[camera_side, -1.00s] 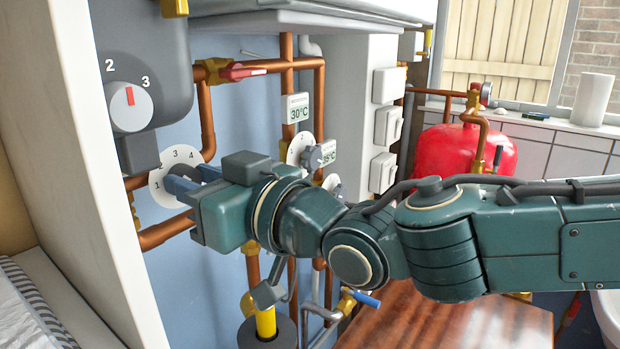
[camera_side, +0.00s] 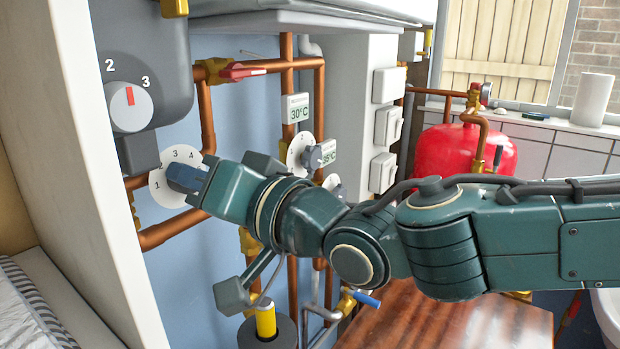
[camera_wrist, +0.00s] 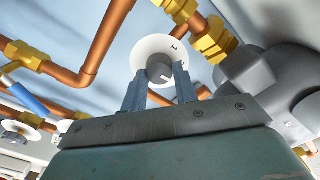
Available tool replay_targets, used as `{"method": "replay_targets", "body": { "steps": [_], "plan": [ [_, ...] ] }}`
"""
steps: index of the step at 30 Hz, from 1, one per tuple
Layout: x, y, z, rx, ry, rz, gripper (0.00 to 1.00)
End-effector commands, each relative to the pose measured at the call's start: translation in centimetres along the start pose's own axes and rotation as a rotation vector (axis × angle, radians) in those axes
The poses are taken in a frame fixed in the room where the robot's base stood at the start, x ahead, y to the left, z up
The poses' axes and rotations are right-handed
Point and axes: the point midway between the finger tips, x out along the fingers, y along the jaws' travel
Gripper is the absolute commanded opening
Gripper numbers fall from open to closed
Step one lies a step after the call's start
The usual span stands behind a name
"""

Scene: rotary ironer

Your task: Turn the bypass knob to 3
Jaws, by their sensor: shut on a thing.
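A white round dial (camera_side: 168,199) with the numbers 1, 3 and 4 visible is on the pipes at the left of the side view. My gripper (camera_side: 184,178) is in front of it and hides its knob and part of the scale there. In the wrist view, the grey knob (camera_wrist: 158,67) with a short white pointer line is between the two blue fingers of my gripper (camera_wrist: 160,73), which is shut on it. The dial (camera_wrist: 148,46) shows behind it. No bypass label is readable, and I cannot tell which number the pointer meets.
A grey unit with a white knob (camera_side: 130,106), red-marked and numbered 2 and 3, hangs above left. Copper pipes (camera_side: 205,120) and a red-handled valve (camera_side: 240,71) run close by. Another numbered dial (camera_side: 299,152) is to the right. A white panel edge (camera_side: 85,150) stands at the left.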

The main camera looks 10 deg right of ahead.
Motion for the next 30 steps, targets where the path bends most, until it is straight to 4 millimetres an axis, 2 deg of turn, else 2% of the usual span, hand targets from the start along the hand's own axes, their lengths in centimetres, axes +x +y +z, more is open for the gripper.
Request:
{"method": "replay_targets", "body": {
  "steps": [9,21,22,24,30],
  "plan": [
    [-0.01,0.04,0.00,0.105,0.000,0.000,0.06],
    [-0.01,0.05,0.01,0.112,0.000,0.000,0.06],
    [-0.01,0.05,0.01,0.112,0.000,0.000,0.35],
    [-0.01,0.04,0.00,0.112,0.000,0.000,0.49],
    [-0.01,0.04,0.00,0.111,0.000,0.000,0.51]
  ]
}}
